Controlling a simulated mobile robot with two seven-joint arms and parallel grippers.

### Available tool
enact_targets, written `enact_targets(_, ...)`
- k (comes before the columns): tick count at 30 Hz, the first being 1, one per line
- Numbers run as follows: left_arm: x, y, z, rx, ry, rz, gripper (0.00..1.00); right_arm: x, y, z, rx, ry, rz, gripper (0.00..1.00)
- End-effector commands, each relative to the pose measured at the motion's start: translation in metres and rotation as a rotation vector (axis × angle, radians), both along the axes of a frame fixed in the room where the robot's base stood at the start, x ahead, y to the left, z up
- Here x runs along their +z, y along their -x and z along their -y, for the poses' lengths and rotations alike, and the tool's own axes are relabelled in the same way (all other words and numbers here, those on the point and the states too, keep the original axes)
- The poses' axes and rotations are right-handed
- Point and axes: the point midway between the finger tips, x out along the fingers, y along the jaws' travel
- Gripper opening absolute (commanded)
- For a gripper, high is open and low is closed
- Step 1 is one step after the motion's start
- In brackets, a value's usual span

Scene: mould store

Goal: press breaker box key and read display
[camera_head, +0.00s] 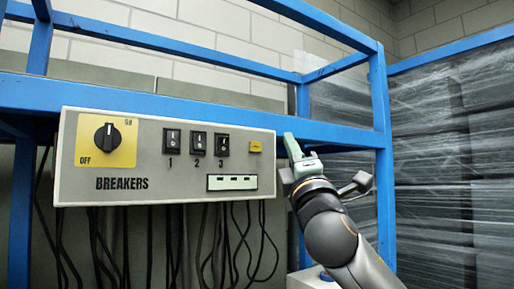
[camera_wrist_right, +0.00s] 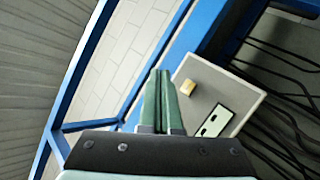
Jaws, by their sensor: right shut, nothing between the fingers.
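The grey breaker box (camera_head: 150,205) hangs on the blue frame, with a dark rotary knob (camera_head: 107,137) on a yellow ON/OFF plate. Three black rocker switches, 1 (camera_head: 172,141), 2 (camera_head: 198,142) and 3 (camera_head: 223,144), sit in its middle. A small yellow key (camera_head: 255,146) is at its right end, also in the right wrist view (camera_wrist_right: 188,87). My right gripper (camera_head: 291,145) is shut and empty, just right of the box, apart from the key. My left gripper is out of view.
Blue frame bars (camera_head: 383,150) run above, behind and right of the box. Dark cables (camera_head: 205,245) hang below it. Stacks wrapped in clear film (camera_head: 450,160) stand at the right. A pale block wall (camera_head: 180,70) is behind.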

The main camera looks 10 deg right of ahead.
Motion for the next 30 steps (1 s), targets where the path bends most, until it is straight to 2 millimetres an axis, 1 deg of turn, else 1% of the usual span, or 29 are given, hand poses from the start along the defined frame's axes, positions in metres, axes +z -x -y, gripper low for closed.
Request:
enact_targets(5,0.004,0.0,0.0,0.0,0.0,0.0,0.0,0.0,-0.014,-0.005,0.001,-0.001,-0.003,0.0)
enact_targets(12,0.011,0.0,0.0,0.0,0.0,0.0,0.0,0.001,-0.046,-0.017,0.0,0.0,-0.004,0.0)
enact_targets(18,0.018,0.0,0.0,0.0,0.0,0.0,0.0,0.002,-0.069,-0.025,0.002,-0.002,-0.001,0.0)
enact_targets(24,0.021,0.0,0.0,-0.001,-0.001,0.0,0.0,0.0,-0.08,-0.029,0.002,-0.001,-0.001,0.0)
enact_targets(30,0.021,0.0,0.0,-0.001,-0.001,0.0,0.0,-0.001,-0.082,-0.03,0.001,0.0,-0.001,0.0)
